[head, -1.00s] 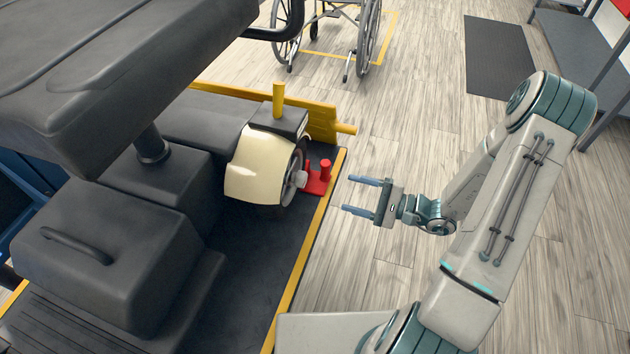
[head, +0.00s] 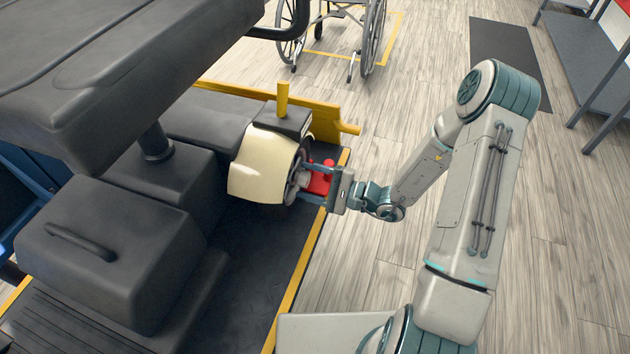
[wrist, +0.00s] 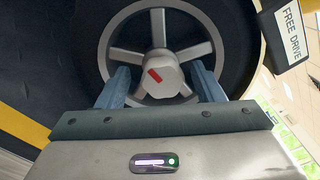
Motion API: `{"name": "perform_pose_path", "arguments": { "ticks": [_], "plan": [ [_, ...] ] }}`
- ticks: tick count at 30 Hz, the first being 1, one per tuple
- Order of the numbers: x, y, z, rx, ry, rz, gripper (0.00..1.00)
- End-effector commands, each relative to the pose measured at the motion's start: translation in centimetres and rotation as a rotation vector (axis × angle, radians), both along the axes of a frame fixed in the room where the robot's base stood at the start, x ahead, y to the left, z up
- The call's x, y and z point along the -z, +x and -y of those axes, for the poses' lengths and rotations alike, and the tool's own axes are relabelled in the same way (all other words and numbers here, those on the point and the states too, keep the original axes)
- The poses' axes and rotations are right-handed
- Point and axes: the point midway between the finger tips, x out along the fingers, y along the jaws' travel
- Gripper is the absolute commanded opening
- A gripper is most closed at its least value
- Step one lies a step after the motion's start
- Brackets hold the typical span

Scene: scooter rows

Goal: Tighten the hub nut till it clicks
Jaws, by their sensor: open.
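The hub nut (wrist: 158,77) is a pale grey faceted nut with a red mark, at the centre of a spoked wheel (wrist: 123,41) in the wrist view. In the head view the wheel (head: 297,172) shows edge-on under a cream fender (head: 257,166), and the nut is mostly hidden by my gripper. My gripper (wrist: 160,82) is open in the wrist view, with one blue-grey finger on each side of the nut. I cannot tell whether the fingers touch it. In the head view my gripper (head: 306,182) reaches in at the wheel from the right.
A red stand (head: 320,181) is close beside my fingers. A yellow lever (head: 283,98) stands above the wheel, and a yellow rail (head: 325,114) lies behind. A "FREE DRIVE" label (wrist: 291,27) shows at upper right in the wrist view.

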Motion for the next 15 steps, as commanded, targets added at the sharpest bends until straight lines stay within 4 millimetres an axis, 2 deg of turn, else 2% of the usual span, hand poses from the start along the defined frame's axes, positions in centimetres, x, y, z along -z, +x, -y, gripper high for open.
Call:
{"name": "perform_pose_path", "arguments": {
  "ticks": [1,2,6,8,9,11,15],
  "plan": [
    [0.0,0.0,0.0,0.000,0.000,0.000,0.61],
    [0.0,0.0,0.0,0.000,0.000,0.000,0.56],
    [0.0,0.0,0.0,-0.001,-0.001,0.000,0.17],
    [0.0,0.0,0.0,-0.001,-0.001,-0.002,0.16],
    [0.0,0.1,2.0,0.008,-0.005,0.001,0.16],
    [0.1,0.0,0.9,0.002,-0.003,-0.004,0.17],
    [0.1,0.0,0.3,0.001,0.003,-0.018,0.17]
  ]
}}
